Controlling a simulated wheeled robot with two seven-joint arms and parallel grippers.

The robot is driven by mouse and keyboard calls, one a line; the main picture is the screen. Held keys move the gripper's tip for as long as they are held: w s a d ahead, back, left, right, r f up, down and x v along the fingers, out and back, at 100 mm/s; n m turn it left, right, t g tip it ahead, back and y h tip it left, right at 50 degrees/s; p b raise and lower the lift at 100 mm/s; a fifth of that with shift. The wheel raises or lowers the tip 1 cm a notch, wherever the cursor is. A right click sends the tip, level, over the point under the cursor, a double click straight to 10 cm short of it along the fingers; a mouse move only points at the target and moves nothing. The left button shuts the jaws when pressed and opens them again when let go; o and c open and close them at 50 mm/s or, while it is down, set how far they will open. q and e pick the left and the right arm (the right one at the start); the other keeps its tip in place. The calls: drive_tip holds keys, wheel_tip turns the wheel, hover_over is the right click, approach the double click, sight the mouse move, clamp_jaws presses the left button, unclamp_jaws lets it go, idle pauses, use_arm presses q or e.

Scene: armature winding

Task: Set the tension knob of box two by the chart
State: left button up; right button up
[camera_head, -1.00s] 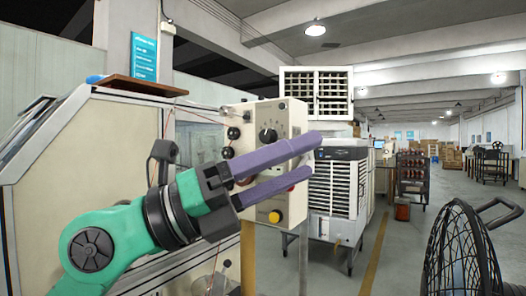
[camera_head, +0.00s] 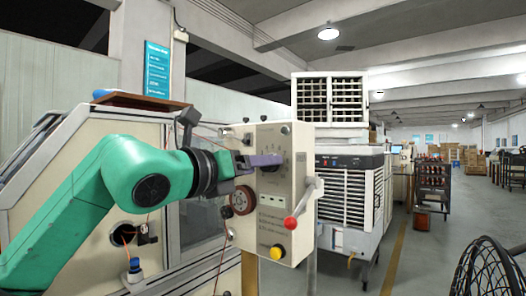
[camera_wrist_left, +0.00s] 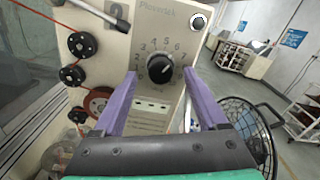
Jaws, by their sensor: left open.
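The cream tension box (camera_head: 297,190) stands in the middle of the head view. In the left wrist view the box face (camera_wrist_left: 180,25) bears a "2" label. Its black round knob (camera_wrist_left: 160,68) sits inside a printed number dial; I cannot read its setting surely. My left gripper (camera_wrist_left: 160,77) is open, its purple fingers either side of the knob and seemingly just short of it. In the head view the left gripper (camera_head: 281,160) is at the box face and largely hides the knob. My right gripper is out of view. A blue notice (camera_head: 157,68) hangs behind, its text too small to read.
The box also carries a red-tipped lever (camera_head: 303,205), a yellow button (camera_head: 277,253) and a reddish wheel (camera_head: 242,200). Wire guides (camera_wrist_left: 72,75) with thread line its left side. A white cooler (camera_head: 348,190) stands behind; a black fan (camera_head: 488,268) is at the lower right.

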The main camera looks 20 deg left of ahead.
use_arm(q)
drive_tip(key=shift+w+d+r, duration=0.1)
drive_tip(key=shift+w+d, duration=0.15)
drive_tip(key=shift+w, duration=0.4)
drive_tip(key=shift+c, duration=0.6)
clamp_jaws()
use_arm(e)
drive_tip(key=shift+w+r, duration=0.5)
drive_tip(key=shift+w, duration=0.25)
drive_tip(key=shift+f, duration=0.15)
